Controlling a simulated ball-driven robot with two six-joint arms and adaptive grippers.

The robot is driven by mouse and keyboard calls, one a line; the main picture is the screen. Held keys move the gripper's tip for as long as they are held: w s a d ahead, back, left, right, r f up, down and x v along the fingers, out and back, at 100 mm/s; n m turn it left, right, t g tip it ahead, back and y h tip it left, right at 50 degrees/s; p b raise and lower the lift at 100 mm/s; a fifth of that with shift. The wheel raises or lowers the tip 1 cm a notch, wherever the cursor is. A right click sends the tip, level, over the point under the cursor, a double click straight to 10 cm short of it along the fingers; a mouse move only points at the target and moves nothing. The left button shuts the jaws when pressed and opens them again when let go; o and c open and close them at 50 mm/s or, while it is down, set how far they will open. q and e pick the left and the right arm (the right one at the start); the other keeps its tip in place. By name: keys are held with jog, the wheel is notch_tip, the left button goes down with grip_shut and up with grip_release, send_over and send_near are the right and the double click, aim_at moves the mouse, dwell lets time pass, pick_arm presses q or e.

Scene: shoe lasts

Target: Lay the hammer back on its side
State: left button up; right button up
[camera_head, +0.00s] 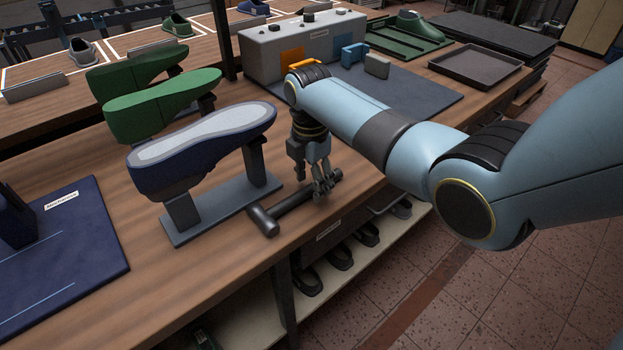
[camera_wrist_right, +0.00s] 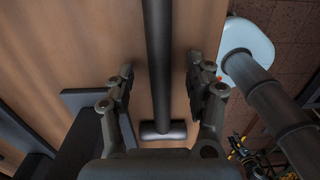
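The dark hammer (camera_head: 285,208) lies near the front edge of the wooden bench, its head at the left end and its handle running right and away. In the right wrist view the hammer handle (camera_wrist_right: 160,60) runs straight between my fingers, with the head (camera_wrist_right: 163,131) close to the gripper base. My right gripper (camera_head: 323,187) points down over the handle. It is open in the wrist view (camera_wrist_right: 161,82), with one finger on each side and a gap to the handle on both sides. Whether the handle touches the bench is unclear. My left gripper is out of view.
A shoe last with a blue upper (camera_head: 200,158) stands on a grey stand (camera_head: 225,208) just left of the hammer. Two green lasts (camera_head: 160,105) stand behind it. A blue mat (camera_head: 85,245) lies at left. A grey box (camera_head: 262,52) stands behind my arm. The bench's front edge is close.

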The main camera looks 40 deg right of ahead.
jog(key=shift+r, duration=0.2)
notch_tip(320, 180, up, 12)
jog(key=shift+f, duration=0.2)
dwell(0.6)
